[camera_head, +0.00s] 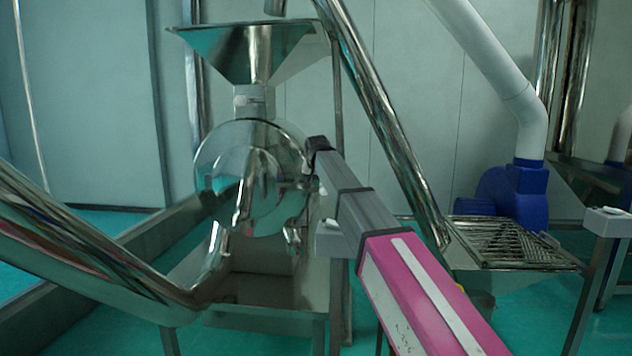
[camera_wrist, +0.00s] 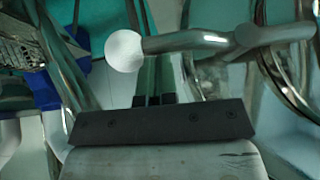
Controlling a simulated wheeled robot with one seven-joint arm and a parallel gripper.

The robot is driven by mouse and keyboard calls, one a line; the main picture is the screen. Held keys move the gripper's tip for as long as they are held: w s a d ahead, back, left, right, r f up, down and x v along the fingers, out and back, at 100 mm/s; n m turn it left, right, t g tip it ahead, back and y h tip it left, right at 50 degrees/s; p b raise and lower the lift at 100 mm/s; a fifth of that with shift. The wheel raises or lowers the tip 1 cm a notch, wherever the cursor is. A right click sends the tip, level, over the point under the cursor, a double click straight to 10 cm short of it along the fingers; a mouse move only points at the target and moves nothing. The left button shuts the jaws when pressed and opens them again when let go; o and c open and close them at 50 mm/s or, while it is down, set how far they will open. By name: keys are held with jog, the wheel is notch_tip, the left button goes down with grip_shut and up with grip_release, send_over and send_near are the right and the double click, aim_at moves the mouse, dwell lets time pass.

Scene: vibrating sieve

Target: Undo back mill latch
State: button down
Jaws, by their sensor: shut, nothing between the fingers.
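The mill (camera_head: 215,165) is a shiny metal machine with a round door and a hopper on top, left of centre in the head view. The latch (camera_wrist: 195,41) is a metal bar with a white ball knob (camera_wrist: 124,51), crossing the upper part of the wrist view. My gripper (camera_wrist: 155,62) is shut and empty, its dark fingers just beside the knob and under the bar. I cannot tell whether they touch. In the head view my gripper (camera_head: 316,150) is at the right edge of the door, where the latch cannot be made out.
A slanted metal pipe (camera_head: 385,125) runs down behind my arm. A metal grate (camera_head: 510,245) and a blue blower (camera_head: 515,190) stand at the right. Another thick pipe (camera_head: 90,250) crosses the lower left. A metal bin (camera_head: 265,290) is under the mill.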

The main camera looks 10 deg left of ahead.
jog(key=f+y, duration=0.1)
jog(key=f+m+y, duration=0.1)
jog(key=shift+d+f+y, duration=0.4)
jog(key=shift+a+f+m+y, duration=0.15)
jog(key=shift+f+m+y, duration=0.25)
jog(key=shift+f+y, duration=0.6)
jog(key=a+f+y, duration=0.1)
jog(key=a+f, duration=0.4)
jog(key=f, duration=0.1)
jog(key=shift+a+f, duration=0.2)
jog(key=shift+f, duration=0.2)
jog(key=shift+s+a, duration=0.1)
jog(key=shift+s, duration=0.05)
jog(key=v, duration=1.1)
jog(key=shift+f, duration=0.2)
